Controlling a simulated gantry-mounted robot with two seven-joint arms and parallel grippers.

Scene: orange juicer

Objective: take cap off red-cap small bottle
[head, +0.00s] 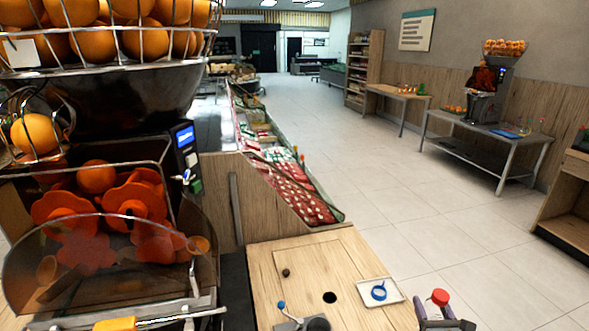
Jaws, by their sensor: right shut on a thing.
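The red-cap small bottle shows mainly as its round red cap (440,297) at the bottom, right of centre, off the right side of the wooden counter. My right gripper (444,315) is shut on the bottle, with a purple finger on the left and a dark finger on the right. The cap sticks up above the fingers. The bottle's body is mostly hidden by the fingers and the picture's lower edge, so I cannot tell how firmly the cap sits. My left gripper is not in view.
The wooden counter (345,258) has a dark hole (330,297) and a small brown knob. A white tray (365,291) with a blue ring (379,292) lies near its right edge. A large orange juicer (110,215) fills the left. Tiled floor is open at right.

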